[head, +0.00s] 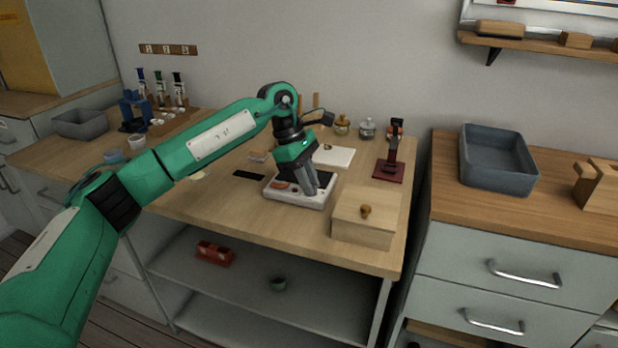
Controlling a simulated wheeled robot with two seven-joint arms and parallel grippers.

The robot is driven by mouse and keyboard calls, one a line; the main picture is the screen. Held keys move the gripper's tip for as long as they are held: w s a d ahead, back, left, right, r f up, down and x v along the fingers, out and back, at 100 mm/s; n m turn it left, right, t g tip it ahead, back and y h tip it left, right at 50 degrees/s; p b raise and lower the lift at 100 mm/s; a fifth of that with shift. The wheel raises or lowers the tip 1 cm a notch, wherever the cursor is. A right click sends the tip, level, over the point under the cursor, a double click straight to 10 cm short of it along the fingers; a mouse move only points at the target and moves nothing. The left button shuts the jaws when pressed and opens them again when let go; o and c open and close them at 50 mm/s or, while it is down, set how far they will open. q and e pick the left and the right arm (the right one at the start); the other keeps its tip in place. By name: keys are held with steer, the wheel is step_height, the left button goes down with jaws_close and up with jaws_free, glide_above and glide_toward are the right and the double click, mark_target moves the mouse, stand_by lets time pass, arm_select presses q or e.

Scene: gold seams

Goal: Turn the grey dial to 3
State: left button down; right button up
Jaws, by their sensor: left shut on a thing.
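A white box with a dark top panel (292,202) lies on the middle of the wooden table, with a reddish part (281,185) on its left side. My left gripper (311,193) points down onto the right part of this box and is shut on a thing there. That thing appears to be the grey dial, but the fingers hide it. I cannot read its setting or any numbers. My right gripper is not in view.
A wooden box with a knob (365,212) stands close to the right of the white box. A grey bin (497,160) is on the right cabinet.

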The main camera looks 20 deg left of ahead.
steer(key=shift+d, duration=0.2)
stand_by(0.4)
arm_select(q)
steer(key=c, duration=1.3)
jaws_free()
steer(key=p+v, duration=0.2)
steer(key=v, duration=1.2)
steer(key=shift+w+a+f, duration=0.1)
steer(key=shift+w, duration=0.1)
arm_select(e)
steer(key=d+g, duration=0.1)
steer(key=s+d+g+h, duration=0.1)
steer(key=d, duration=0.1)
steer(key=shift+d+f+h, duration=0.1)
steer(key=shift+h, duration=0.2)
